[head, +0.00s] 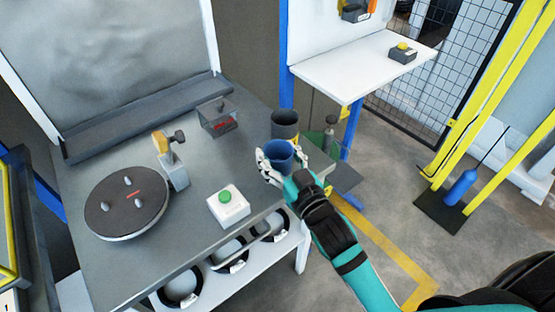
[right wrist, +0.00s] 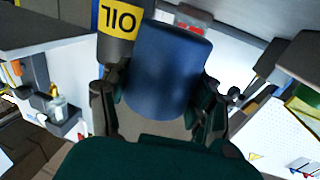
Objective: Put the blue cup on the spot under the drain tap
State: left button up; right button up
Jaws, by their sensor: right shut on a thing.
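The blue cup (head: 279,155) is near the right edge of the grey workbench in the head view, its open mouth facing up. My right gripper (head: 277,169) is shut on it, with fingers on both sides. In the right wrist view the cup (right wrist: 166,70) fills the middle between my fingers. A dark grey cylinder (head: 285,123) stands just behind the cup. In the right wrist view it bears a yellow OIL label (right wrist: 120,19). I cannot make out for certain which thing is the drain tap, nor see the spot under it. My left gripper is not in view.
A white shelf (head: 350,70) is behind.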

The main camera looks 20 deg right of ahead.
aim_at(274, 158)
jog(key=shift+w, duration=0.45)
jog(key=shift+w+d+f, duration=0.1)
jog(key=shift+f, duration=1.85)
jog(key=o, duration=0.9)
jog(key=shift+o, duration=0.2)
